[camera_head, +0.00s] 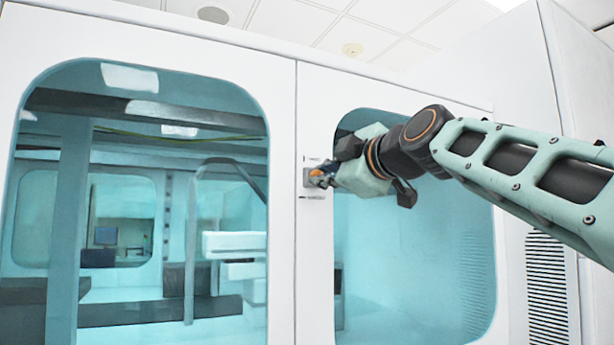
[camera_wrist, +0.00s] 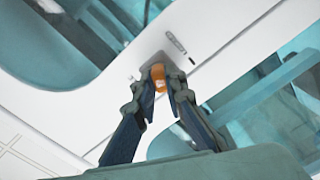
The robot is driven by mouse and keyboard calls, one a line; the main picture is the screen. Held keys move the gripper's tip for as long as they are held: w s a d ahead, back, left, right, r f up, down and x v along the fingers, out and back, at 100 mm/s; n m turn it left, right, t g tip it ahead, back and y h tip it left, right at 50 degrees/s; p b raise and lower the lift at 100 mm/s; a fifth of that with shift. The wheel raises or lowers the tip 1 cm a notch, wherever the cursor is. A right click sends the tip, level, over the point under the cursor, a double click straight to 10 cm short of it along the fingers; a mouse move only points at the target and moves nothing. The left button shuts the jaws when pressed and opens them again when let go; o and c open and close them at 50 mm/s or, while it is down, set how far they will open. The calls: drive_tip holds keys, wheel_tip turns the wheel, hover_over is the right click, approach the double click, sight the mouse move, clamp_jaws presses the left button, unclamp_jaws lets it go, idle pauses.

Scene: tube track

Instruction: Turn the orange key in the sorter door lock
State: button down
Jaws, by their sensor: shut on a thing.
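The orange key (camera_wrist: 158,76) sits at the lock on the white door frame, between my fingertips. My gripper (camera_wrist: 160,85) is shut on it in the wrist view. In the head view my gripper (camera_head: 323,176) reaches in from the right to the lock plate (camera_head: 308,178). A small part of the orange key (camera_head: 315,173) shows there beside the fingers. The lock plate also shows behind the key in the wrist view (camera_wrist: 155,60). The fingers hide much of the key, and its exact turn angle cannot be told.
The sorter doors (camera_head: 283,130) are white with large teal windows. A seam runs vertically just left of the lock. Small dark markings (camera_head: 312,197) lie above and below the plate. A vent grille (camera_head: 546,290) is at the lower right. The space left of my gripper is clear.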

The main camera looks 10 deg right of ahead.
idle(0.3)
drive_tip(key=n, duration=0.3)
idle(0.3)
drive_tip(key=shift+n, duration=0.5)
drive_tip(key=c, duration=2.4)
unclamp_jaws()
drive_tip(key=shift+n, duration=0.4)
drive_tip(key=o, duration=0.5)
